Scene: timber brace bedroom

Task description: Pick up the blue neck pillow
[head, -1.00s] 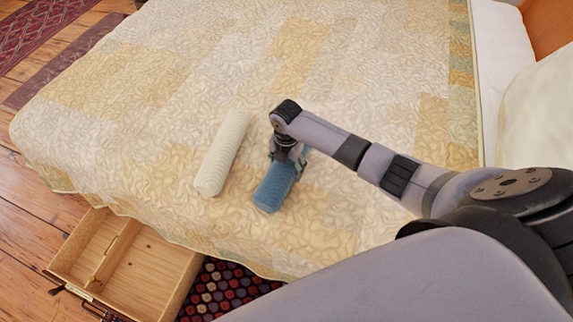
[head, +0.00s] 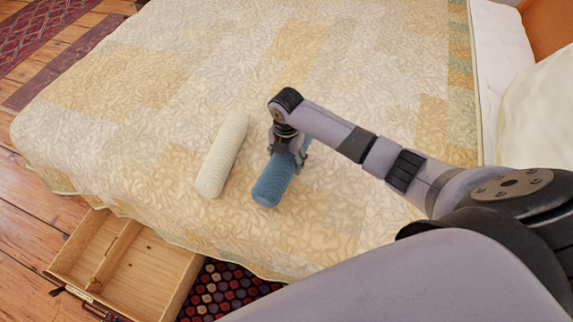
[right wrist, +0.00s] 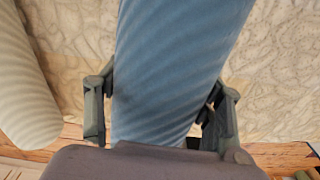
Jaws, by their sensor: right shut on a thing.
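The blue neck pillow (head: 272,186) is a ribbed cylinder over the quilted bed. My right gripper (head: 288,156) is shut on it near its far end, with a finger on each side. In the right wrist view the blue pillow (right wrist: 175,65) fills the middle, between the two fingers of the right gripper (right wrist: 160,108). The head view does not clearly show whether the pillow touches the quilt. My left gripper is not in view.
A cream ribbed cylindrical pillow (head: 222,155) lies just left of the blue one on the bed (head: 150,80). An open wooden drawer (head: 140,275) juts out below the bed's near edge. The far part of the bed is clear.

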